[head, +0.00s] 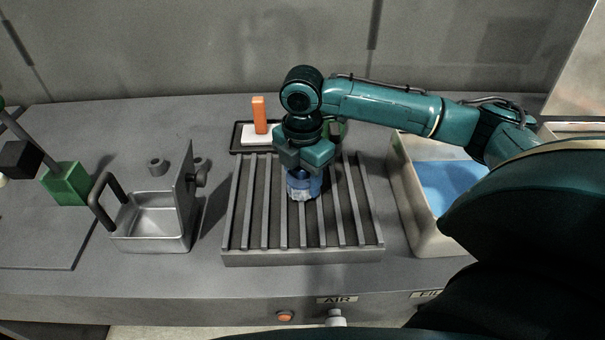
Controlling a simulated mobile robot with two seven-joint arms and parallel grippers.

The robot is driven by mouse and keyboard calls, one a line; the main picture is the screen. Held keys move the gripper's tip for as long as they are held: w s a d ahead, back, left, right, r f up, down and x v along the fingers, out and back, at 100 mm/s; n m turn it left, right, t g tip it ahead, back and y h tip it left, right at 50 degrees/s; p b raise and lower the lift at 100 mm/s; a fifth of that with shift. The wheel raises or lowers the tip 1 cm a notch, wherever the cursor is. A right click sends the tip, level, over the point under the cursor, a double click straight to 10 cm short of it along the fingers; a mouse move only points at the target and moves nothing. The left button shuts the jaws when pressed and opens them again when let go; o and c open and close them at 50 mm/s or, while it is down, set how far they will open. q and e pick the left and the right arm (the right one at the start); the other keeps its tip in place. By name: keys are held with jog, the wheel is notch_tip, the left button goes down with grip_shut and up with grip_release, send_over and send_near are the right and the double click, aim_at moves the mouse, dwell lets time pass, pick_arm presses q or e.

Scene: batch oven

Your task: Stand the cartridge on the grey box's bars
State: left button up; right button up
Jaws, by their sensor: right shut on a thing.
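The grey box with bars (300,256) sits in the middle of the bench, its slats running front to back. My right gripper (304,168) points down over the box and is shut on the blue cartridge (304,187). The cartridge looks upright, at or just above the bars near the middle of the box. I cannot tell whether its base touches the bars. The gripper hides its upper part. My left gripper does not show.
A metal container with a handle (155,222) stands left of the box. A dark tray (236,140) with an orange-handled white thing (260,122) lies behind. A pale bin (422,225) with blue inside stands right. A green block (65,184) is at far left.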

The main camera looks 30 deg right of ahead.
jog(key=shift+f, duration=0.15)
jog(key=o, duration=1)
jog(key=shift+o, duration=0.2)
notch_tip(320, 180, up, 13)
jog(key=shift+r, duration=0.1)
